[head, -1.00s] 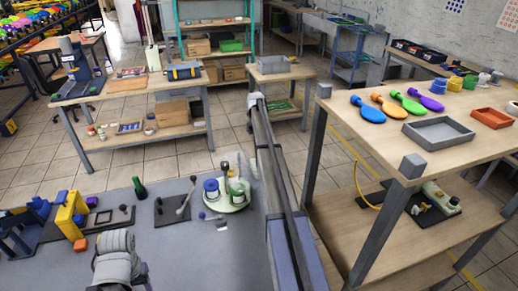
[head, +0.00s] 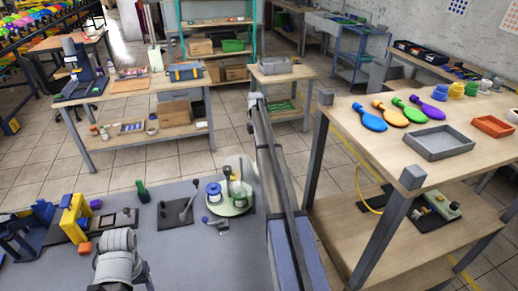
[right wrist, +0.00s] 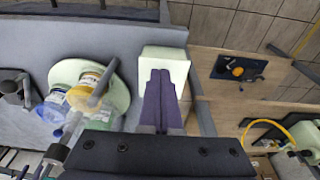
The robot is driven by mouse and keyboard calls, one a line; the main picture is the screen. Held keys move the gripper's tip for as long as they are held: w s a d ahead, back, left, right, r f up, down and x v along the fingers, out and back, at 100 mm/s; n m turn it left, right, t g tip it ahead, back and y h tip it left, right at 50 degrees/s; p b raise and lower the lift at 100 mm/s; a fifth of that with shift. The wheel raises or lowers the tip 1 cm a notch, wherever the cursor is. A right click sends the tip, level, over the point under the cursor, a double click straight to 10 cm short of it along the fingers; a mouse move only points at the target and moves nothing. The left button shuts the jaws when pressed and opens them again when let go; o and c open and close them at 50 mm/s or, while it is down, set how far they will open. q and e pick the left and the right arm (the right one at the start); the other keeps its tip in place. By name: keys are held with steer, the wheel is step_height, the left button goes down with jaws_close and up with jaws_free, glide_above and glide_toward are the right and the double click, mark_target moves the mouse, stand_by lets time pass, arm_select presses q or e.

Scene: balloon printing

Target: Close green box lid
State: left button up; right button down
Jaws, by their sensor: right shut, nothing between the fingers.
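My right gripper (right wrist: 160,75) shows in the right wrist view with its dark fingers together and nothing between them. Its tips lie over a pale green box-like block (right wrist: 165,57) by the table's edge. The fingers cover part of the block, and I cannot tell whether they touch it. No separate lid can be made out on it. In the head view a small bright green bin (head: 232,45) stands on a far shelf. My left gripper is in neither current view.
A round pale green plate (head: 234,209) with jars stands on the grey table (head: 180,255), left of my right fingers in the wrist view. A wooden bench at right holds colored balloon shapes (head: 395,117), a grey tray (head: 410,142) and an orange tray (head: 492,126).

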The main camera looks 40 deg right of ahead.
steer(key=r+p, duration=0.1)
steer(key=r, duration=0.1)
steer(key=r+p, duration=0.1)
steer(key=p, duration=0.1)
steer(key=d+r+p, duration=0.1)
steer(key=r, duration=0.1)
steer(key=shift+w+r, duration=0.25)
steer(key=shift+r, duration=0.05)
steer(key=shift+f, duration=0.1)
